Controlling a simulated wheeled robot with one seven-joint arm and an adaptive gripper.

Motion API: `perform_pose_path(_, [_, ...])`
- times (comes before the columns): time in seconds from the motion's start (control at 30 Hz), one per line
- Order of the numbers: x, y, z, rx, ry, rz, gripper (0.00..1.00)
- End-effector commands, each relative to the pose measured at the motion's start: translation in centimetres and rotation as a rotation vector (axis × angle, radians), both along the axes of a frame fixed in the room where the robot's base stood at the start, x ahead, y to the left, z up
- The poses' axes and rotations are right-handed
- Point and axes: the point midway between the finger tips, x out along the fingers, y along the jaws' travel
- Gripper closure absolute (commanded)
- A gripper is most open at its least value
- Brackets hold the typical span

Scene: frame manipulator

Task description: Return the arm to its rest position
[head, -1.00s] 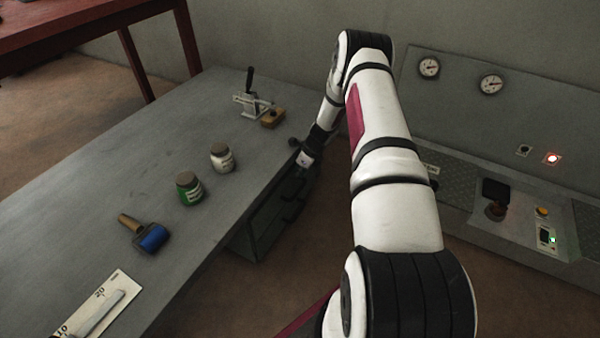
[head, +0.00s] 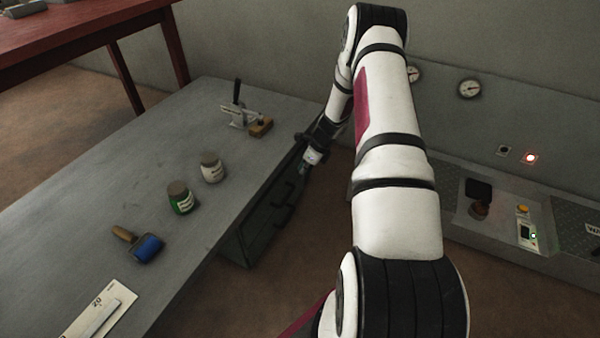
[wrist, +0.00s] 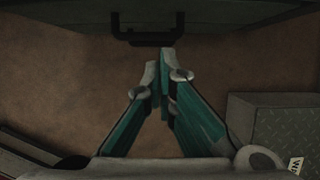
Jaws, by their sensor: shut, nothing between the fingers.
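My white and black arm (head: 395,215) rises through the middle of the head view and bends down at the back toward the bench's right edge. My gripper (wrist: 160,72) shows in the wrist view with its teal fingers together at the tips and nothing between them. It points down over brown floor, with a dark drawer front and its black handle (wrist: 146,30) beyond the tips. In the head view the gripper's fingers are small and partly hidden beside the drawers.
A control console (head: 505,195) stands at the right. Brown floor lies between them.

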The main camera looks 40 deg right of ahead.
Motion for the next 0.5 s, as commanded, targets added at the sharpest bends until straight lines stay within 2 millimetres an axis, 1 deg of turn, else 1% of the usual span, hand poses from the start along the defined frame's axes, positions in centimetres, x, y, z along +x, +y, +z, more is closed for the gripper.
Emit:
perform_pose_path(0.03, [-0.2, -0.1, 0.5, -0.001, 0.0, 0.0, 1.0])
perform_pose_path(0.1, [-0.3, -0.1, 0.8, 0.0, 0.0, 0.0, 1.0])
perform_pose_path(0.37, [-0.4, -0.1, 0.9, 0.0, 0.0, 0.002, 1.0])
perform_pose_path(0.47, [0.1, 0.4, 2.2, -0.008, -0.009, 0.04, 1.0])
perform_pose_path(0.5, [0.4, 0.9, 3.3, -0.016, -0.015, 0.074, 1.0])
